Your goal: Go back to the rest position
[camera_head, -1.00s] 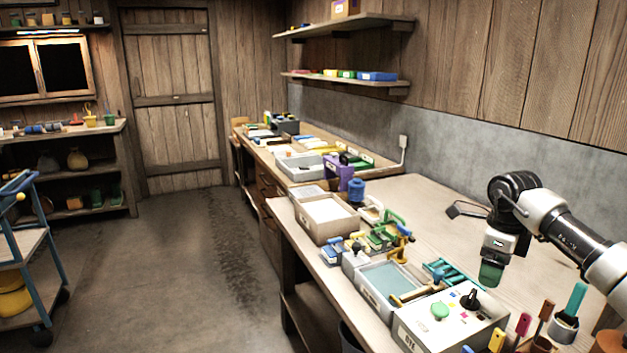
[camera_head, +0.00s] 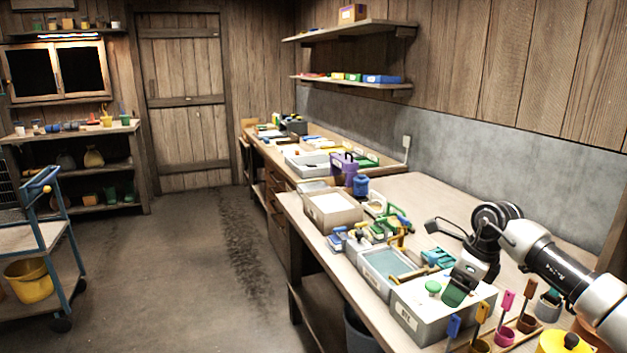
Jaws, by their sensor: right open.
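My right gripper (camera_head: 459,293) comes in from the right on a white and black arm. Its dark green end points down and left, over the right part of a white box (camera_head: 425,320) on the workbench. It is open, and I see nothing held in it. The gap between its fingers is not clear at this angle, and I cannot tell whether it touches the box. It hides part of the box top. My left gripper is not in view.
The workbench (camera_head: 425,203) has a bare stretch along the wall. A tray with blue-grey content (camera_head: 392,264) and a shallow box (camera_head: 331,210) stand along its front edge. Handled tools in pots (camera_head: 505,322) stand near right. A blue trolley (camera_head: 30,238) is at left; the floor between is clear.

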